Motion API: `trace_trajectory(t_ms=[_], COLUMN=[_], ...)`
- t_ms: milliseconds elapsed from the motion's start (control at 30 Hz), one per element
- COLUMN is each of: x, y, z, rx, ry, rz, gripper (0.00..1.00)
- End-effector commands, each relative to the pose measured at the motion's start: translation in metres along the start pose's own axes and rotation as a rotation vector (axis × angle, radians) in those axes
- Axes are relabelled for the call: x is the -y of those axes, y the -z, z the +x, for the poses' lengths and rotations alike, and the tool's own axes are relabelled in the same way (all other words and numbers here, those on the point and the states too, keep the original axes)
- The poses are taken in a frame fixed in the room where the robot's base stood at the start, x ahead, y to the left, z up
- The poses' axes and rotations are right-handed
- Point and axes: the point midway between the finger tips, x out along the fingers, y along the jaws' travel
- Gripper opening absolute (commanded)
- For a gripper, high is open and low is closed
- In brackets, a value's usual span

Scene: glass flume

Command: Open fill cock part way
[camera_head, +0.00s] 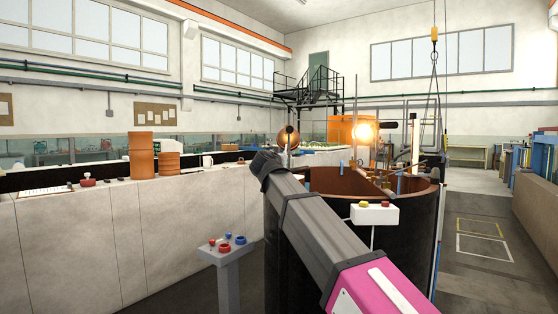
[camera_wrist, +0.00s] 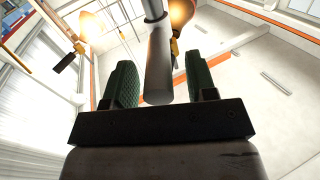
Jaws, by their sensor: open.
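In the wrist view my gripper (camera_wrist: 160,90) is open, its two green ribbed fingers apart. A pale grey cylindrical bar (camera_wrist: 159,65) shows between them, with gaps on both sides; I cannot tell whether it lies between the pads or beyond them. A thinner rod (camera_wrist: 153,9) continues from its upper end. I cannot tell for certain whether this is the fill cock's handle. In the head view my arm runs up to the left and my gripper is hidden behind it. A thin upright rod (camera_head: 289,145) shows just past the arm's end, before a copper-coloured ball (camera_head: 287,138).
A large dark round tank (camera_head: 425,225) stands behind my arm, with a white two-button box (camera_head: 374,213) before it. A pedestal (camera_head: 228,258) with red and blue knobs stands left of the tank. A glowing lamp (camera_head: 359,133) is above. The floor (camera_head: 485,275) at right is clear.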

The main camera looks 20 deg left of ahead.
Motion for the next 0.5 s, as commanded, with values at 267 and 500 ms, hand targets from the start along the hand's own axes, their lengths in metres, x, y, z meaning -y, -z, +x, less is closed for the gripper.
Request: trace_trajectory(t_ms=[267,500], x=[-0.002,-0.002], y=[-0.002,-0.001], z=[-0.055,-0.087], rx=[0.001,0.001], ry=[0.001,-0.001], rz=[0.0,0.001], gripper=[0.52,0.52])
